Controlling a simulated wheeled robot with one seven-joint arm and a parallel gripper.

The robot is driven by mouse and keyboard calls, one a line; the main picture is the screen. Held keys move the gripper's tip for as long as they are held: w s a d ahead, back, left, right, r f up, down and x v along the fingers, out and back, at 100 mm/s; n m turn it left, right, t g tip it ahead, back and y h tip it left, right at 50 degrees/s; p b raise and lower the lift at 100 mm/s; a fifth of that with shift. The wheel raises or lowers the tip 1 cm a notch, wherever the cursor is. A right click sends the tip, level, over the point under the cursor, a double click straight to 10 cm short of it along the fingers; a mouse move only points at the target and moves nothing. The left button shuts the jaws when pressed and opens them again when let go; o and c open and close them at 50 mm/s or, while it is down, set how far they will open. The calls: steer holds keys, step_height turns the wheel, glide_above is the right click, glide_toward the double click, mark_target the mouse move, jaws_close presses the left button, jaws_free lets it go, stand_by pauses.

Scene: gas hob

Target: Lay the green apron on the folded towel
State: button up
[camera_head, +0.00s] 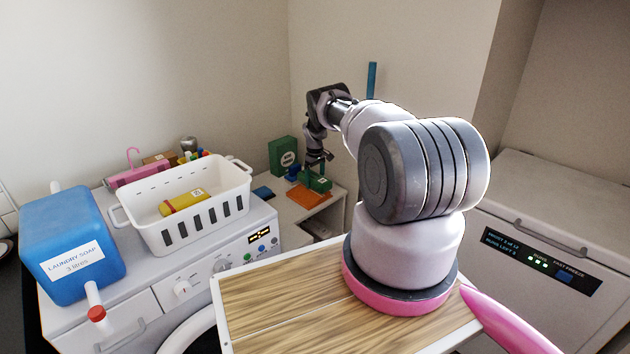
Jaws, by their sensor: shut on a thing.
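The green apron (316,183) shows as a small folded green bundle with a pale label, below my gripper (318,170) at the far end of my arm. My gripper is shut on it; the fingertips are small and dark in this view. An orange folded cloth (308,198), which looks like the folded towel, lies flat on the pale counter just in front of and below the apron. The apron covers the view of the towel's back part. I cannot tell whether the apron touches the towel.
A green box (283,155) stands behind left of the towel, with small blue items nearby. A white basket (190,210) holding a yellow packet (184,202) and a blue laundry soap jug (70,245) stand on the washing machine. A white freezer (560,220) is at right.

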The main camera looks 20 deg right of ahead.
steer(key=shift+f, duration=0.15)
steer(key=shift+f, duration=0.3)
steer(key=o, duration=1.2)
steer(key=shift+r, duration=0.1)
